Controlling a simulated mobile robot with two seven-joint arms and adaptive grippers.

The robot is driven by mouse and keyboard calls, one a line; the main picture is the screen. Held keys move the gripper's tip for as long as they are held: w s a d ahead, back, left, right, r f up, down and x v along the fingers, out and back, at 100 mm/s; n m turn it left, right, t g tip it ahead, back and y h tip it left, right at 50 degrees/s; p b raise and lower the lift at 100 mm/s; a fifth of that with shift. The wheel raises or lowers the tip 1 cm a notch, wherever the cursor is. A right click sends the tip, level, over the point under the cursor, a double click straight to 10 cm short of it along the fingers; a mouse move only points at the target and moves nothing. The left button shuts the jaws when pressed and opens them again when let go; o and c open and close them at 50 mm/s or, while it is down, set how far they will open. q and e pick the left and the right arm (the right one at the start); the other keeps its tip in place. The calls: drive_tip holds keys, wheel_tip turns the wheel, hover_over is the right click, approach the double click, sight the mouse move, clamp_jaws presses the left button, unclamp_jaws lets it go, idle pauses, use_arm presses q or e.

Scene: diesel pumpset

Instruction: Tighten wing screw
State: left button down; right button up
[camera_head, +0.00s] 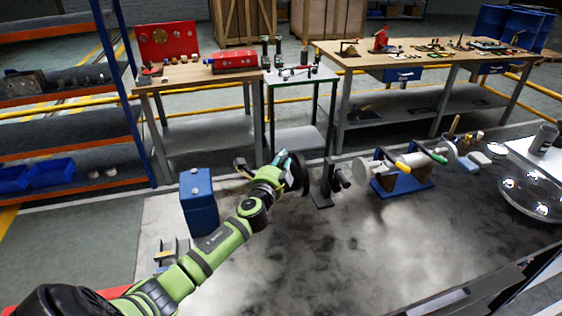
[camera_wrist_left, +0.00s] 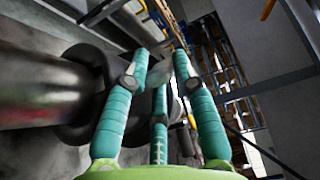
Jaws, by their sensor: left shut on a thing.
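My left gripper (camera_head: 280,158) reaches in from the left at a black round flange (camera_head: 298,174) on the dark-stained bench. In the left wrist view its teal fingers (camera_wrist_left: 161,68) are closed together on a small greyish piece (camera_wrist_left: 160,76), which looks like the wing screw. The fingers hide most of it, so its seating and turn cannot be told. The black flange (camera_wrist_left: 88,95) and a metallic cylinder (camera_wrist_left: 40,90) lie just left of the fingers. In the head view the screw is too small and covered to make out. My right gripper is not in view.
A black upright bracket (camera_head: 320,185) stands just right of the flange. A blue stand with a shaft (camera_head: 402,182) is farther right. A blue box (camera_head: 199,202) stands left of my forearm. The front middle of the bench (camera_head: 330,245) is clear.

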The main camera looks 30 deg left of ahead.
use_arm(q)
drive_tip(key=m+h, duration=0.2)
drive_tip(key=h, duration=0.1)
drive_tip(key=m+h+b, duration=0.1)
drive_tip(key=shift+a+r+t+h, duration=0.25)
drive_tip(key=shift+a+t+h, duration=0.05)
drive_tip(key=shift+a+t, duration=0.1)
drive_tip(key=shift+r+m+h+b, duration=0.1)
drive_tip(key=shift+m+h+b, duration=1.1)
drive_tip(key=shift+h, duration=1)
drive_tip(key=shift+m, duration=0.3)
drive_tip(key=c, duration=1.1)
unclamp_jaws()
drive_tip(key=shift+r, duration=0.1)
drive_tip(key=shift+f, duration=0.25)
